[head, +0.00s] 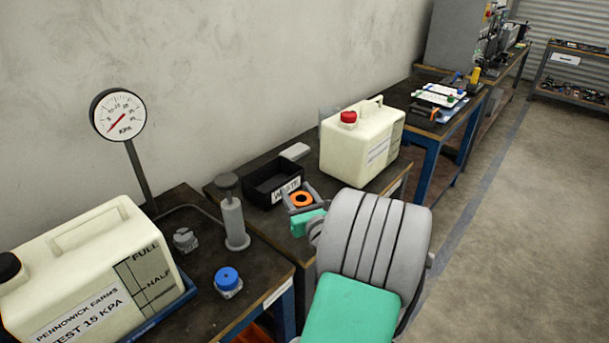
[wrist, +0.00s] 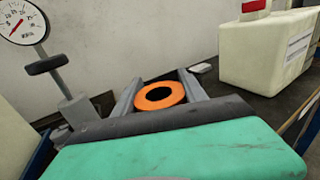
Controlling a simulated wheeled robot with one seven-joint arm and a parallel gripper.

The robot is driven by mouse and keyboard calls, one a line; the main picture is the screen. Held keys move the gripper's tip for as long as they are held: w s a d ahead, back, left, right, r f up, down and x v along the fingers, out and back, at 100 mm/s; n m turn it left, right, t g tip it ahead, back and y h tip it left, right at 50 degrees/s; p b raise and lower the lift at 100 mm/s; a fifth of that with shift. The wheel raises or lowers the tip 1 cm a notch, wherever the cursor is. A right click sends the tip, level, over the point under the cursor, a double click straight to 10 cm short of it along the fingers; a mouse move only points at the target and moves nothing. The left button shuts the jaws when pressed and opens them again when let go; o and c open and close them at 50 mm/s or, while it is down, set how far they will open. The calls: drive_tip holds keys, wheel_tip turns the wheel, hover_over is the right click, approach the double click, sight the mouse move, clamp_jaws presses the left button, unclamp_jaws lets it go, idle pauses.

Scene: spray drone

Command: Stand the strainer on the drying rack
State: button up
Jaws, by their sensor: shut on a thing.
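The strainer shows as an orange ring (head: 292,199) with a dark centre. It also shows in the wrist view (wrist: 143,101). My gripper (head: 301,196) is shut on it, with a grey finger on each side of the ring in the wrist view (wrist: 158,90). The ring is held just in front of the black waste bin, over the dark bench. The lower part of the strainer is hidden. I cannot pick out the drying rack with certainty in either view.
A black bin labelled waste (head: 262,188) sits behind my gripper. A cream jug with a red cap (head: 350,155) stands to its right. At left are a pressure gauge (head: 118,114), a grey pump-like cylinder (head: 234,220), a blue-capped part (head: 228,280) and another cream jug (head: 75,262).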

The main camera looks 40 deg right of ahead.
drive_tip(key=w+d+f+b, duration=0.1)
drive_tip(key=w+d+f, duration=0.1)
drive_tip(key=d+f, duration=0.1)
drive_tip(key=w+d+f+b, duration=0.1)
drive_tip(key=w+d+f, duration=0.1)
drive_tip(key=d, duration=0.3)
drive_tip(key=w+d+f, duration=0.1)
drive_tip(key=d+f, duration=0.4)
drive_tip(key=shift+w+b, duration=0.4)
wheel_tip(320, 180, down, 3)
drive_tip(key=shift+d+r, duration=0.15)
drive_tip(key=shift+f+b, duration=0.25)
drive_tip(key=shift+b, duration=0.1)
drive_tip(key=shift+f, duration=0.15)
drive_tip(key=o, duration=1.5)
